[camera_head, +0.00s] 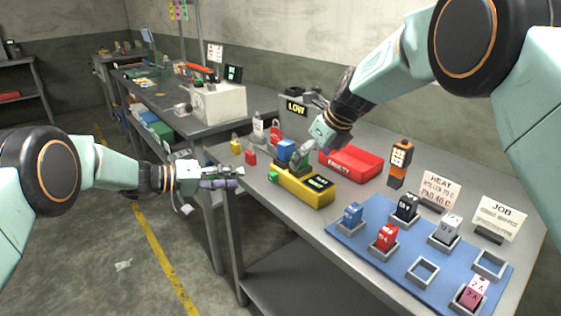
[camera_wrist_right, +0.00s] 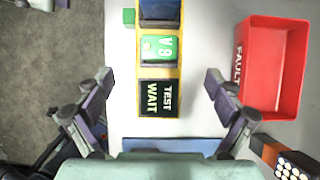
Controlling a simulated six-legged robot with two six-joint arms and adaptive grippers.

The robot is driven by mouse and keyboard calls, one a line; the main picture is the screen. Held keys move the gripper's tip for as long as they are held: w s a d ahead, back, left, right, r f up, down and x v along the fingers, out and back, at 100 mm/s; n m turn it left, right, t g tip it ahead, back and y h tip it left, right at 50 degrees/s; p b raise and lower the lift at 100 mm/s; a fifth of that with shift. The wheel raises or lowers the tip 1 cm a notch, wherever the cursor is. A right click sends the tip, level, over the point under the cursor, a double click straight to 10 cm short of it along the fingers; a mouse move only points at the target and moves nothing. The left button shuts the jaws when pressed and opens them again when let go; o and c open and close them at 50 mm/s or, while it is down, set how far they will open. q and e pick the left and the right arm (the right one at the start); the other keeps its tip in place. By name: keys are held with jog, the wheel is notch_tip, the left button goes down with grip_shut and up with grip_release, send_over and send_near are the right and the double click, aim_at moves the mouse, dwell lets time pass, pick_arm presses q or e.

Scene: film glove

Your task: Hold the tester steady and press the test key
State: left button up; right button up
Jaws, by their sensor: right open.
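The yellow tester (camera_head: 305,193) stands on the grey bench, with a dark display (camera_head: 319,182) reading TEST WAIT in the right wrist view (camera_wrist_right: 160,98). A green block marked V8 (camera_wrist_right: 158,47) and a blue block (camera_head: 286,149) sit on it. A small green key (camera_head: 272,177) sticks out at its far left end. My right gripper (camera_wrist_right: 158,78) is open above the tester, fingers wide apart on either side, not visibly touching it. My left gripper (camera_head: 226,177) is at the bench's left edge, apart from the tester; its finger gap is unclear.
A blue mat (camera_head: 385,264) with holders and coloured blocks lies in front. Small padlock-like items (camera_head: 250,157) stand at the left edge.

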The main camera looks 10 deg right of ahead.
aim_at(304, 166)
jog(key=x, duration=0.4)
jog(key=shift+w+a+f, duration=0.15)
jog(key=shift+a, duration=0.1)
jog(key=shift+w+a+f, duration=0.1)
jog(key=shift+w+f, duration=0.05)
jog(key=shift+f, duration=0.2)
jog(key=shift+w+f, duration=0.1)
jog(key=shift+f, duration=0.25)
pick_arm(q)
jog(key=shift+a+f, duration=0.1)
jog(key=shift+w+a, duration=0.1)
pick_arm(e)
jog(key=shift+a, duration=0.1)
jog(key=shift+w, duration=0.1)
jog(key=shift+c, duration=0.5)
jog(key=c, duration=0.6)
pick_arm(q)
jog(key=shift+c, duration=0.2)
pick_arm(e)
jog(key=c, duration=1)
pick_arm(q)
grip_shut()
